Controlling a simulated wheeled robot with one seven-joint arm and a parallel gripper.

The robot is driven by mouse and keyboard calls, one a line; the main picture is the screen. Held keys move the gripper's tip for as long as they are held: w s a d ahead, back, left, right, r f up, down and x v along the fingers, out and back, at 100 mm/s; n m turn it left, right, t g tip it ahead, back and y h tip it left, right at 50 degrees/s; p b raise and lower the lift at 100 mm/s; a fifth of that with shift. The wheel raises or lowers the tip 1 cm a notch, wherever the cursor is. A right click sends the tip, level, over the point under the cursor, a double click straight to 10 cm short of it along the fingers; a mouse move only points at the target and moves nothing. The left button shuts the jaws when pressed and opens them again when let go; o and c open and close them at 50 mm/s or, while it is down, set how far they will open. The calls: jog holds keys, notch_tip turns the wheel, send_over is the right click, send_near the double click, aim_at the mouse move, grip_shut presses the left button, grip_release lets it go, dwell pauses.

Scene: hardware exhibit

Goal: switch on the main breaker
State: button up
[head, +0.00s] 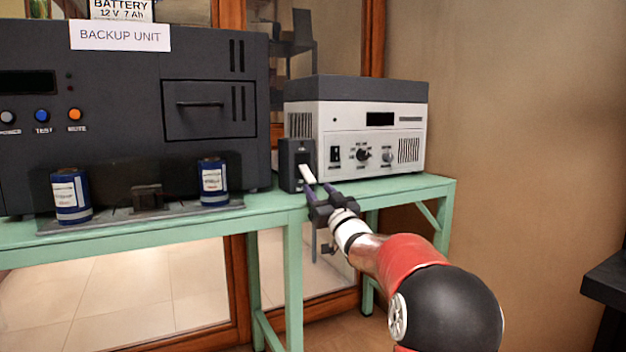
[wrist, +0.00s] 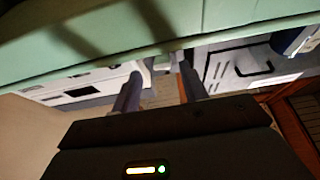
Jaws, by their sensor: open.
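The main breaker is a small dark box (head: 290,165) on the green table, between the backup unit and the white-fronted unit. Its white lever (head: 307,174) sticks out of the front and slants downward. My gripper (head: 318,188) is in front of the breaker, just below and right of the lever's end, with its two dark fingers apart and pointing at it. I cannot tell whether a finger touches the lever. In the wrist view my gripper (wrist: 160,72) shows its fingers spread with nothing clearly held, and the breaker is hard to make out between them.
The white-fronted unit (head: 340,120) stands close on the right. Open floor lies in front.

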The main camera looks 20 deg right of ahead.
aim_at(312, 183)
jog(key=p+x, duration=0.1)
jog(key=x, duration=0.6)
jog(key=shift+a, duration=0.15)
jog(key=shift+s, duration=0.1)
grip_shut()
